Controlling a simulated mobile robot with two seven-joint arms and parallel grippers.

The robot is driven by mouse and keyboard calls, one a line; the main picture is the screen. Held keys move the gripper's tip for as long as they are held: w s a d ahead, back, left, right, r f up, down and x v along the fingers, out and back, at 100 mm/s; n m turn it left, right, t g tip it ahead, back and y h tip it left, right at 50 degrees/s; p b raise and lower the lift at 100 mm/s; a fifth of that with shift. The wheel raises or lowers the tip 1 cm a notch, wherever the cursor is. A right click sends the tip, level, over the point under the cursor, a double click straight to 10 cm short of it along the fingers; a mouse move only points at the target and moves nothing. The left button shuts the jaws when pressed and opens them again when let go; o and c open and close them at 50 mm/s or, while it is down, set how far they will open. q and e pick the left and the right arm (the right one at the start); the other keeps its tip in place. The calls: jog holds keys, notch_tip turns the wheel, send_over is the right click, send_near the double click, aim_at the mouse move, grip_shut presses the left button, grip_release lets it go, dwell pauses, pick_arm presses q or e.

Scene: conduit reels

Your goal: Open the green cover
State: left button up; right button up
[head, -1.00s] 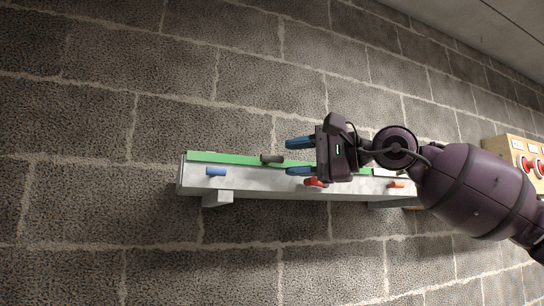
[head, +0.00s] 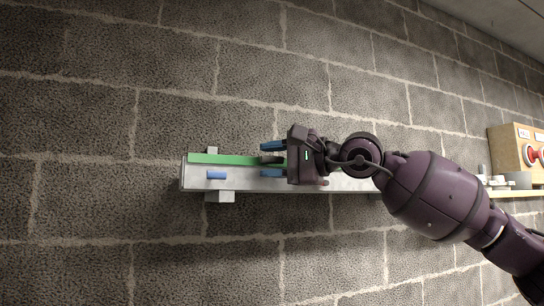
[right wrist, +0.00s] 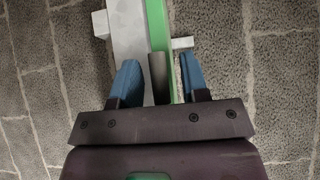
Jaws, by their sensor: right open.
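The green cover (head: 225,159) is a long strip along the top of a pale wall-mounted rail (head: 197,181); it also shows in the right wrist view (right wrist: 156,22). A dark grey handle (head: 270,160) sticks out from it and also shows in the right wrist view (right wrist: 159,78). My right gripper (head: 268,160) is open, its blue fingers above and below the handle. In the right wrist view the handle lies between the two fingers (right wrist: 160,75), with gaps on both sides. My gripper and arm hide the cover's right part. My left gripper is not in view.
A blue peg (head: 216,175) sits on the rail's front, left of my gripper. A bracket (head: 220,197) is below the rail. A wooden box (head: 510,150) with a red-ringed part stands on a shelf at the right. The block wall above and left is bare.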

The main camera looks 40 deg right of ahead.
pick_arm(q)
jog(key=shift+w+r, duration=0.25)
pick_arm(e)
jog(key=shift+w, duration=0.1)
grip_shut()
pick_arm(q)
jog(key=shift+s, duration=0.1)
pick_arm(e)
jog(key=shift+r, duration=0.1)
